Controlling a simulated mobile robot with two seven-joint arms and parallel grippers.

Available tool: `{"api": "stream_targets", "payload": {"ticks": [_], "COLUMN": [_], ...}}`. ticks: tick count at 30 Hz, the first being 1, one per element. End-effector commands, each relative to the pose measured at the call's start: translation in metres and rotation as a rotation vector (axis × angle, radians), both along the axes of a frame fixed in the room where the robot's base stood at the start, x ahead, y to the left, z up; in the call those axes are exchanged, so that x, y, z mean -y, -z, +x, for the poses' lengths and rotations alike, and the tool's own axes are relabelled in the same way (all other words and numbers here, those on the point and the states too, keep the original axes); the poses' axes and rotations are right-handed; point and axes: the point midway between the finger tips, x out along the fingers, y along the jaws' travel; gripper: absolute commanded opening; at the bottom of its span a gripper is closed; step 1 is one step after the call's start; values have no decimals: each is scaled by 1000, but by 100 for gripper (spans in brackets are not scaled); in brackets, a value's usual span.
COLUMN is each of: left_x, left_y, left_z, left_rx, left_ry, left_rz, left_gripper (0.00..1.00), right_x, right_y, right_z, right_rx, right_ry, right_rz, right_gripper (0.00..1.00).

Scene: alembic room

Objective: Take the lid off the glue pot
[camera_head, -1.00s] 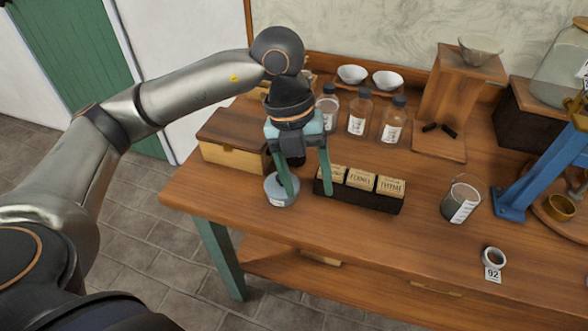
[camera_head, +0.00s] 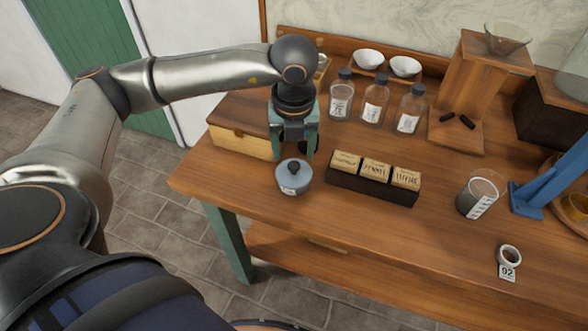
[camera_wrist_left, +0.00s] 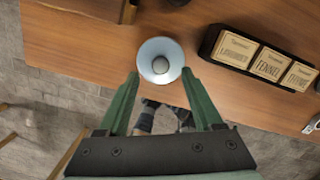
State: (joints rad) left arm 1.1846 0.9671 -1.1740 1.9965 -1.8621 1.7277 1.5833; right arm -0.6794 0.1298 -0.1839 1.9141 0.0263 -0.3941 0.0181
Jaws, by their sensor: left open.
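My left gripper (camera_head: 293,155) is behind and above the pot in the head view. It is open and empty, its fingers apart (camera_wrist_left: 165,75) in the wrist view. My right gripper is not in view.
A dark tray of labelled boxes (camera_head: 345,182) stands right of the pot. A wooden box (camera_head: 240,143) is at the left back. Bottles (camera_head: 373,104) stand behind. A glass beaker (camera_head: 478,194) and a small ring-shaped item (camera_head: 509,256) are at right. Table front is clear.

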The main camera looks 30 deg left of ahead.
Motion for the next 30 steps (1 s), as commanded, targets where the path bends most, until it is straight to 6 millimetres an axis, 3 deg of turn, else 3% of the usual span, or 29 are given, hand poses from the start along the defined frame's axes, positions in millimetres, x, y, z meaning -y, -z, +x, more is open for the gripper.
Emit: {"api": "stream_targets", "payload": {"ticks": [7, 16, 30], "left_x": [-2, -2, -2], "left_y": [35, 39, 39], "left_z": [3, 4, 4], "left_rx": [-4, -1, -1], "left_ry": [0, 1, 1], "left_rz": [0, 0, 0], "left_gripper": [67, 66, 13], "right_x": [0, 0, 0], "right_y": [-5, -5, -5], "right_z": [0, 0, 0], "right_rx": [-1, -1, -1], "right_ry": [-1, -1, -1], "right_rz": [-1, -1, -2], "right_gripper": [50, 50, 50]}}
